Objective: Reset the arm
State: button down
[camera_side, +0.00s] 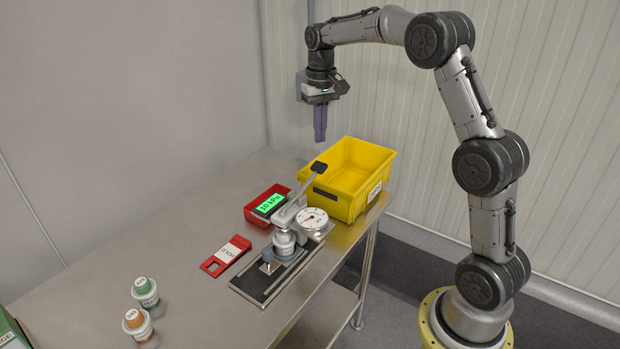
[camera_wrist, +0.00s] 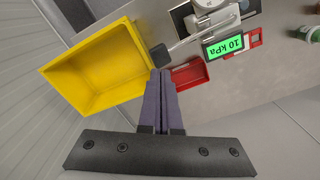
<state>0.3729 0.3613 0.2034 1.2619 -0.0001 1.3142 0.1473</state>
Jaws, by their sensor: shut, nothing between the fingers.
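My gripper (camera_side: 320,138) hangs pointing down above the back of the table, just left of and above the yellow bin in the side view. Its purple fingers are together with nothing between them. In the wrist view the closed fingers (camera_wrist: 161,75) point between the yellow bin and the red tray. The arm is raised and clear of every object, touching nothing.
The empty yellow bin (camera_side: 328,206) stands at the table's far right edge. Two capped jars (camera_side: 145,291) (camera_side: 137,324) stand front left.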

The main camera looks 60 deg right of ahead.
jog(key=s+a+r+n+t, duration=0.3)
jog(key=s+a+r+t, duration=0.1)
jog(key=s+a+r, duration=0.95)
jog(key=s+a+f+n+t, duration=0.1)
jog(key=s+a+f+n, duration=0.2)
jog(key=s+f, duration=0.8)
jog(key=s+a, duration=0.1)
jog(key=s, duration=0.2)
jog(key=shift+s+t, duration=0.25)
jog(key=shift+t, duration=0.05)
